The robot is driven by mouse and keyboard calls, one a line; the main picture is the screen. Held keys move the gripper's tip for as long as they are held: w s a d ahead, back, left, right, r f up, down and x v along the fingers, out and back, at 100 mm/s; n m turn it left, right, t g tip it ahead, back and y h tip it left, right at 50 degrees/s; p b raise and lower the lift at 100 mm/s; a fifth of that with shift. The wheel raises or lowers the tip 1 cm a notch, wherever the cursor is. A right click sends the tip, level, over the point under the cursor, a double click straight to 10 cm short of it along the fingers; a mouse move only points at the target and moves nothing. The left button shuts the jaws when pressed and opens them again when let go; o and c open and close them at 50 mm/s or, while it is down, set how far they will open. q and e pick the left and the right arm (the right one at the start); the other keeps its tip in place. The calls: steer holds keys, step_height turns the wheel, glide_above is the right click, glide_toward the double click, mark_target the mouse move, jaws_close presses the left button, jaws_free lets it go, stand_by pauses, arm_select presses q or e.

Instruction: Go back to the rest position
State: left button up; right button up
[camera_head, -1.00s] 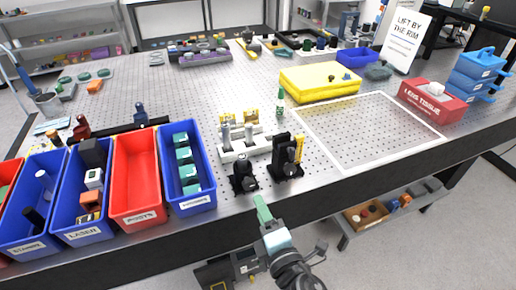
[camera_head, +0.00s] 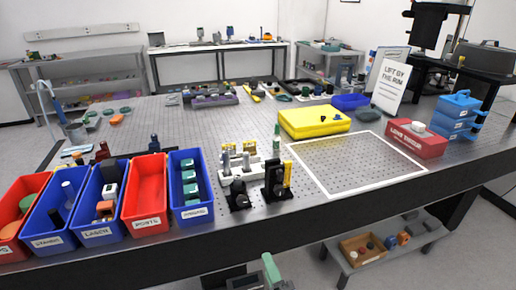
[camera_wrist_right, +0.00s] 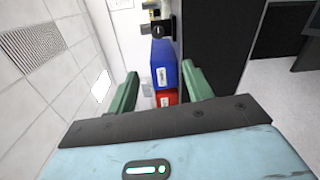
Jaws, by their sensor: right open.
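My right gripper (camera_head: 270,270) shows at the bottom edge of the head view, below the front edge of the optical table (camera_head: 330,208). Its green fingers are spread with nothing between them in the right wrist view (camera_wrist_right: 160,92). It is apart from the table and everything on it. My left gripper is in neither view.
Labelled bins, including the red posts bin (camera_head: 146,198), line the table's front left. Black mounts (camera_head: 276,182) stand near the front edge. A white square outline (camera_head: 374,187) frames bare table at right. A lower shelf (camera_head: 345,265) holds a wooden box.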

steer(key=s+d+f+n+g, duration=0.1)
steer(key=d+f+n, duration=0.4)
steer(key=d, duration=0.7)
steer(key=s+d+f+m+g+h, duration=0.4)
steer(key=s+d+f+m+g, duration=0.3)
steer(key=s+d+f+m, duration=1.2)
steer(key=a+m, duration=0.7)
steer(key=a, duration=0.6)
steer(key=shift+s+f+y, duration=0.15)
steer(key=shift+s+y, duration=0.15)
